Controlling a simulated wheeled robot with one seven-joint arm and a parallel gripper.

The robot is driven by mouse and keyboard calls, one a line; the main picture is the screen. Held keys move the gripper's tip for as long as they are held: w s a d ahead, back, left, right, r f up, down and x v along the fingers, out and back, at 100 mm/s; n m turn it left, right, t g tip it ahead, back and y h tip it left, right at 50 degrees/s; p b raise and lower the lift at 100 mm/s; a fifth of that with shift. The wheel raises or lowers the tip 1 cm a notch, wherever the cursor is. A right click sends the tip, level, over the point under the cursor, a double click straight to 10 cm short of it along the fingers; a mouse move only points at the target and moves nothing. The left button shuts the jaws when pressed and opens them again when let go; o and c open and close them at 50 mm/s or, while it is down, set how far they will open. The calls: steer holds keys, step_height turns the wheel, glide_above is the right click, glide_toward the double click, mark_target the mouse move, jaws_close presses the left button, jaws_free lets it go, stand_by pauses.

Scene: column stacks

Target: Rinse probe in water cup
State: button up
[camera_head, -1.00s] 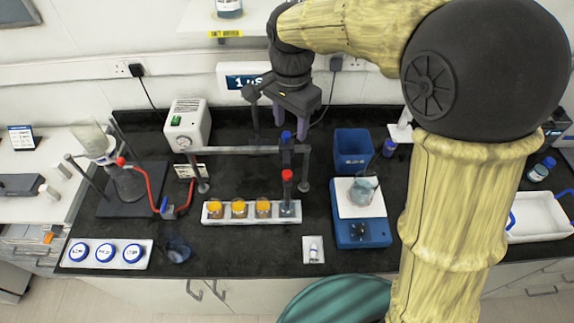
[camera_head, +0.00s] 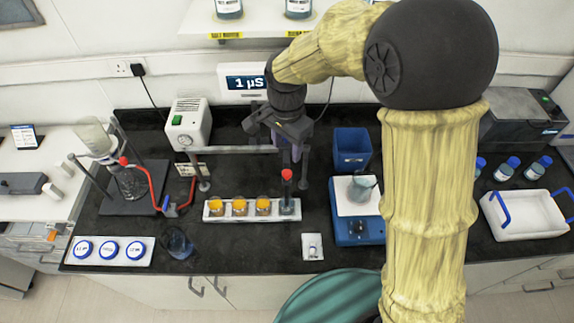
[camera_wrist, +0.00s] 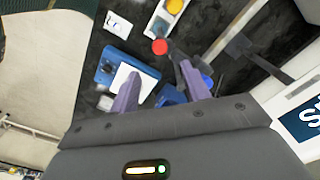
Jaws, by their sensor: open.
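A slim red-topped piece (camera_head: 287,175), seemingly the probe, stands upright in the grey vessel at the right end of a white rack (camera_head: 225,217). Its red top also shows in the wrist view (camera_wrist: 160,46). A clear cup (camera_head: 178,243) stands left of the rack, and a beaker (camera_head: 361,188) sits on the blue stirrer; I cannot tell which is the water cup. My gripper (camera_head: 288,155) is above and behind the red top. In the wrist view its purple fingers (camera_wrist: 160,88) are spread, with nothing held between them. A blue-topped piece (camera_wrist: 207,80) shows beside the right finger.
A horizontal grey bar on posts (camera_head: 235,149) runs behind the rack, close to my gripper. A blue bin (camera_head: 352,150) stands to its right. The rack holds yellow-filled cups. A meter (camera_head: 248,83) reads "1 µS". The bench is clear in front of the rack.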

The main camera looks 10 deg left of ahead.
mark_target(287, 172)
step_height(287, 172, down, 10)
steer(key=shift+r+p, duration=0.15)
steer(key=shift+p, duration=1.1)
steer(key=shift+r, duration=0.1)
jaws_close()
